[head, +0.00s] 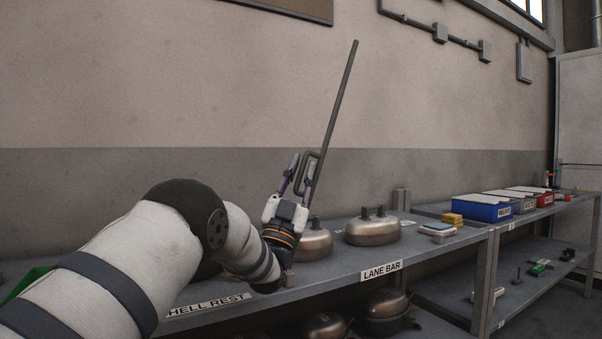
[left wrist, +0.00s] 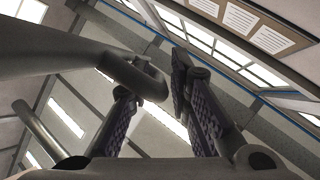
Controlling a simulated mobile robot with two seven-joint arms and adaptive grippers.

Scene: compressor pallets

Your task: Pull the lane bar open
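The lane bar (head: 336,99) is a long dark rod standing up from the shelf edge and tilted to the right at its top. A loop handle (head: 317,153) sits on its lower half. My left gripper (head: 303,163) is at this handle, with its fingers apart. In the left wrist view the handle (left wrist: 138,72) reaches between the fingertips of my left gripper (left wrist: 158,85). It covers the left fingertip, and a narrow gap shows before the right pad. The handle does not look clamped. My right gripper is not in view.
The shelf (head: 340,268) carries a LANE BAR label (head: 381,271). Metal compressor shells (head: 372,230) stand close to my left gripper.

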